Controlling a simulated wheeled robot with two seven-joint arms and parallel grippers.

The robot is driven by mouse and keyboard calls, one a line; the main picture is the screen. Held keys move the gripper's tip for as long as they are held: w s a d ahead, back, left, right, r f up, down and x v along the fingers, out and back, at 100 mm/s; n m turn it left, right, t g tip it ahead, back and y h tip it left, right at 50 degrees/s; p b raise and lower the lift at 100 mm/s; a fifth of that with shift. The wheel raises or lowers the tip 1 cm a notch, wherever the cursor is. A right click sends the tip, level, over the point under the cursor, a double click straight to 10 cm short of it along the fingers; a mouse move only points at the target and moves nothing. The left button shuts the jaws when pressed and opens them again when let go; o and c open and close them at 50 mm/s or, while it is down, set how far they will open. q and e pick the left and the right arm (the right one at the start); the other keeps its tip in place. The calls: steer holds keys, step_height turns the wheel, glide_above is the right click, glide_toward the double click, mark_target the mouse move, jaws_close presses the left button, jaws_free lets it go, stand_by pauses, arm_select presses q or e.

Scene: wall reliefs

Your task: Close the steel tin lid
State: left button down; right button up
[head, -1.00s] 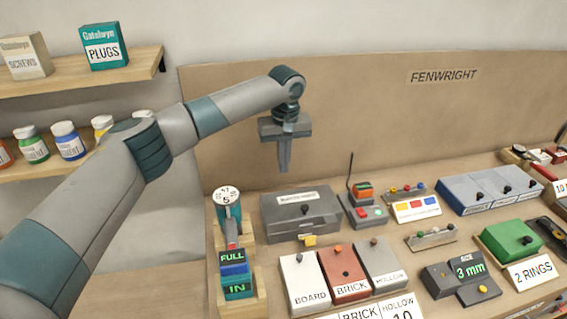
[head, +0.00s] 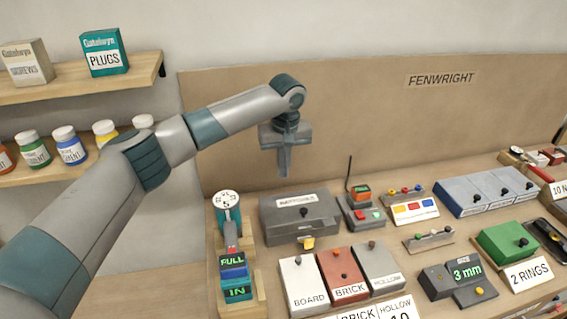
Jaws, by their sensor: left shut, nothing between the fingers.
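A dark grey tin (head: 281,222), which I take for the steel tin, stands on the bench below my left gripper. Its flat lid (head: 322,206) bears a pale label and a small dark knob, and looks down on the body. A yellow catch (head: 308,243) shows at its front edge. My left gripper (head: 284,175) points down, shut and empty, above and behind the tin, apart from it. My right gripper is not in view.
BOARD, BRICK (head: 340,265) and HOLLOW boxes stand in front. A grey device with a thin antenna (head: 350,172) is close on the right. A tan panel (head: 400,120) rises behind.

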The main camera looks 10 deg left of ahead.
arm_select(q)
steer(key=shift+r, duration=0.1)
step_height(320, 180, up, 17)
steer(key=s+b, duration=0.2)
steer(key=b, duration=0.2)
steer(key=shift+d+b, duration=0.4)
steer(key=shift+d, duration=0.05)
steer(key=shift+s, duration=0.2)
